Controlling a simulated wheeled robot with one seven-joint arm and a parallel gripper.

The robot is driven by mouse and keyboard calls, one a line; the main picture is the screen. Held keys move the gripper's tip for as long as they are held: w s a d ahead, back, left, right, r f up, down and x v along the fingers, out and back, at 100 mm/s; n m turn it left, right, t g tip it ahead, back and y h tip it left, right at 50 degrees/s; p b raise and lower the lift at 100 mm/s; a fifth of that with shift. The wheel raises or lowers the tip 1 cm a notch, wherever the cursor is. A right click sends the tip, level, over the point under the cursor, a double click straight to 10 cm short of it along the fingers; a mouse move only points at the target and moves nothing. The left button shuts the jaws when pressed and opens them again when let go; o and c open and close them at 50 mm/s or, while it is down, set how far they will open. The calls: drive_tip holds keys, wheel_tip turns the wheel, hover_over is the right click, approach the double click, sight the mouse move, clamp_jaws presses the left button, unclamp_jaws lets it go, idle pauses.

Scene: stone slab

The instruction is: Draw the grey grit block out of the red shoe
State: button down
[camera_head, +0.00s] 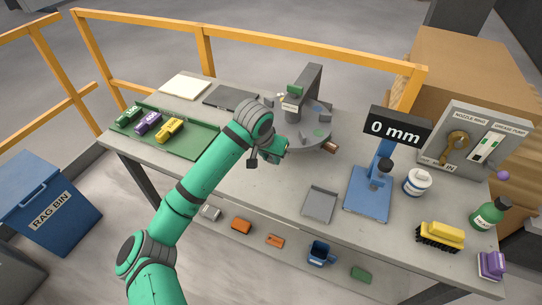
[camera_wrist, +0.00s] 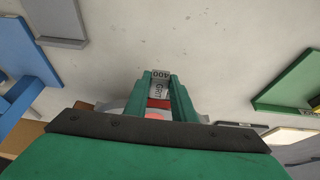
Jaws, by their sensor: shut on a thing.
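My gripper (camera_wrist: 161,80) is shut on the grey grit block (camera_wrist: 159,88), which shows between the two green fingers in the wrist view, with "400" on its end. Part of the red shoe (camera_wrist: 158,103) shows just behind the block, between the fingers. How far the block sits in the shoe cannot be told. In the head view my gripper (camera_head: 284,149) is at the near left edge of the round grey turntable (camera_head: 303,148). The block and the shoe are hidden or too small to make out there.
A grey upright arm (camera_head: 308,90) rises over the turntable. A green tray (camera_head: 190,145) with several labelled blocks lies left. A blue gauge stand (camera_head: 367,200) reading "0 mm" and a grey tray (camera_head: 320,204) lie right. The bench between them is clear.

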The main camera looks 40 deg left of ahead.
drive_tip(key=shift+s+d, duration=0.25)
drive_tip(key=shift+s, duration=0.95)
drive_tip(key=shift+s+d, duration=0.15)
drive_tip(key=shift+s, duration=0.4)
drive_tip(key=c, duration=1.4)
unclamp_jaws()
drive_tip(key=v, duration=1)
drive_tip(key=shift+s+r, duration=0.15)
drive_tip(key=shift+r, duration=0.2)
